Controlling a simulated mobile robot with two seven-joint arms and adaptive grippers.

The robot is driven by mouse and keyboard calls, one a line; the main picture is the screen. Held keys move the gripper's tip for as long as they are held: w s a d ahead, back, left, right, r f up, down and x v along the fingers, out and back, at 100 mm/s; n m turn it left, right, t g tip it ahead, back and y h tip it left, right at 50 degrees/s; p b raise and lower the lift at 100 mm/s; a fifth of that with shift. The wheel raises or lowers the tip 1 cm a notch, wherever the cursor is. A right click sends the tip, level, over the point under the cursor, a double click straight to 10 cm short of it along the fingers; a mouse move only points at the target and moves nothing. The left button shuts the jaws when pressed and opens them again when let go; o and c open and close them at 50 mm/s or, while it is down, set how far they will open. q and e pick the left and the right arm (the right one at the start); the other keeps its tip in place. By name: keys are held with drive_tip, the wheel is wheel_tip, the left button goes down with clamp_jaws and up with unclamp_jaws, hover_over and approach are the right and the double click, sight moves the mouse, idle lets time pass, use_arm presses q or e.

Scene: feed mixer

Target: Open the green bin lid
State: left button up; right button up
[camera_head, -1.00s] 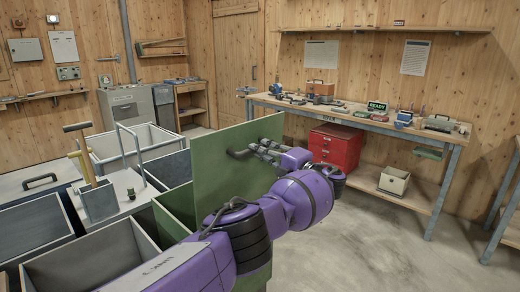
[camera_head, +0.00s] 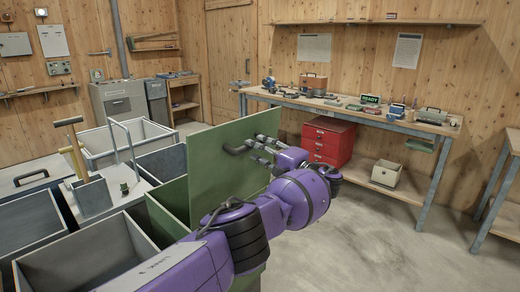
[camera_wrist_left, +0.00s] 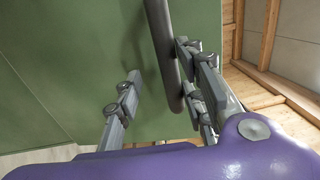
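The green lid (camera_head: 215,165) stands steeply raised, nearly upright, above the green bin (camera_head: 172,222) in the head view. Its dark bar handle (camera_head: 238,149) is on the face toward my left arm. My left gripper (camera_head: 262,152) is at this handle. In the left wrist view, the handle (camera_wrist_left: 163,45) runs between the spread fingers of my left gripper (camera_wrist_left: 158,92). The right-hand fingers are close to the bar, and a clear gap shows on the other side. The lid (camera_wrist_left: 75,60) fills much of that view. My purple left arm hides part of the bin. My right gripper is not in view.
Open grey bins (camera_head: 75,258) stand left of the green bin. A small grey holder with tool handles (camera_head: 92,197) stands among them. A workbench (camera_head: 350,118) with a red drawer cabinet (camera_head: 328,140) is behind on the right. The concrete floor (camera_head: 370,240) at right is clear.

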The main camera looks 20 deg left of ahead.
use_arm(q)
drive_tip(key=shift+r, duration=0.25)
drive_tip(key=v, duration=1.2)
drive_tip(key=shift+w, duration=0.15)
